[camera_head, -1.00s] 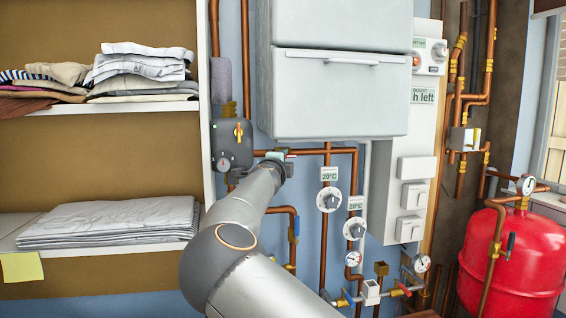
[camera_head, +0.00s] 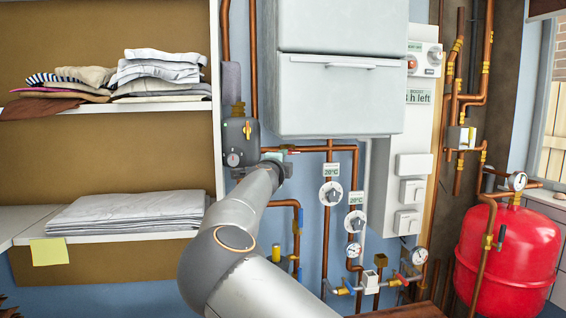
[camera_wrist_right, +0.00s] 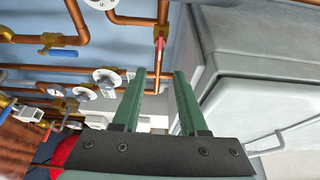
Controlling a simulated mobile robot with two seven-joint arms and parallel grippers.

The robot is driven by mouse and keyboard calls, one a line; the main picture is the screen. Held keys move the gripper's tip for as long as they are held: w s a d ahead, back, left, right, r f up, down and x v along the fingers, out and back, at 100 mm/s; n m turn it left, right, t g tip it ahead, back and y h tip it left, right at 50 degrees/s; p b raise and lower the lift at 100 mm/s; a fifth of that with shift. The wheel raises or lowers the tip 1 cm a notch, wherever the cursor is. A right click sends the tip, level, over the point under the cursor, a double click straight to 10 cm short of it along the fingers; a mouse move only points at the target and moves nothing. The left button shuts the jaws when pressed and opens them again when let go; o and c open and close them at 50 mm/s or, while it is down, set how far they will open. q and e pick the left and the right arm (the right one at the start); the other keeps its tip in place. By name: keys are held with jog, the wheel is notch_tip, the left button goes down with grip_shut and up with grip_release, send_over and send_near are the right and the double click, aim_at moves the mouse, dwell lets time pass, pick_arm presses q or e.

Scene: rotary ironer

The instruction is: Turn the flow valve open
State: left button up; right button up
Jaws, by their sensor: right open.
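My right arm reaches up to the wall pipes, and its gripper (camera_head: 276,156) is small and partly hidden by its own wrist in the head view. In the right wrist view the gripper (camera_wrist_right: 160,74) is open, with two green fingers apart and nothing between them. A small red valve handle (camera_wrist_right: 160,46) on a copper pipe lies just beyond the fingertips, apart from them. In the head view it is hard to make out behind the gripper. I see no label that tells which valve is the flow valve. My left gripper is not in view.
A grey unit with a yellow handle (camera_head: 247,130) is left of my gripper. A white cabinet (camera_head: 340,95) hangs close above right. Blue-handled valves (camera_head: 299,222), dials (camera_head: 330,193) and gauges are lower. A red tank (camera_head: 508,255) stands right, shelves with folded cloth (camera_head: 130,215) left.

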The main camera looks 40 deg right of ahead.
dwell(0.3)
